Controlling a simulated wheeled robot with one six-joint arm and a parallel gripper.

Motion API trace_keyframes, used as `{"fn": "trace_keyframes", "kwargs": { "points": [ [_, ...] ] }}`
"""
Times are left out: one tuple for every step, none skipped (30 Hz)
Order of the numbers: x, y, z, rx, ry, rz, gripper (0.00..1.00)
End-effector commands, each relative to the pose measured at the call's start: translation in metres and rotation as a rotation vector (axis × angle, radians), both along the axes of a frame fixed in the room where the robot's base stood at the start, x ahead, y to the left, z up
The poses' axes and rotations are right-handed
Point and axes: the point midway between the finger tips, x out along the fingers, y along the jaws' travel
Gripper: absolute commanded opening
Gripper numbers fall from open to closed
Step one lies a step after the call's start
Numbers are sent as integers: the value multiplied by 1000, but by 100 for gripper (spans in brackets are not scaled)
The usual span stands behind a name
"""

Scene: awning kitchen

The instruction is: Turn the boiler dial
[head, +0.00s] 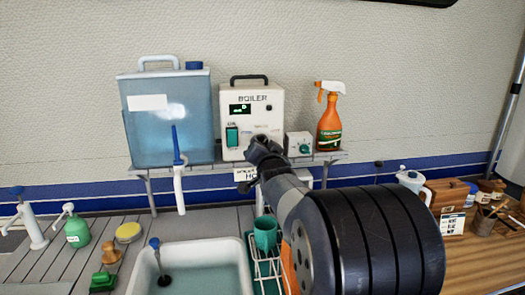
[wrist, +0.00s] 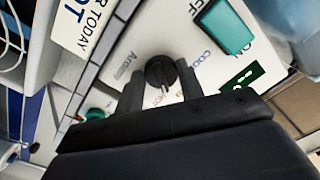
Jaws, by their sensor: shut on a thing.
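The white boiler (head: 252,104) stands on the wall shelf, with a black handle, a small display and a green switch (head: 232,136). In the wrist view its black round dial (wrist: 160,72) sits on the white front panel, with a pale pointer mark and small lettering around it. My gripper (wrist: 160,88) has one finger on each side of the dial and is shut on it. In the head view my gripper (head: 262,150) covers the lower front of the boiler and hides the dial.
A blue water tank (head: 168,115) stands left of the boiler. A small white box with a green knob (head: 303,149) and an orange spray bottle (head: 329,125) stand to its right. Below are a sink (head: 145,285) and a rack holding a green cup (head: 265,233).

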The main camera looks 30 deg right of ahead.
Motion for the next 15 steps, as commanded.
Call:
{"fn": "trace_keyframes", "kwargs": {
  "points": [
    [0,0,0,41,-12,0,13],
    [0,0,0,67,-19,0,13],
    [0,1,0,101,-29,0,13],
    [0,1,0,126,-36,0,13],
    [0,1,1,150,-43,0,13],
    [0,1,1,181,-52,0,13],
    [0,1,1,204,-59,1,13],
    [0,1,1,224,-65,1,13],
    [0,1,1,251,-73,1,13],
    [0,1,1,270,-78,1,13],
    [0,1,1,288,-84,1,13],
    [0,1,1,310,-90,1,13],
    [0,1,2,326,-95,0,13],
    [0,1,2,340,-98,1,13],
    [1,1,2,359,-104,1,13]
  ]
}}
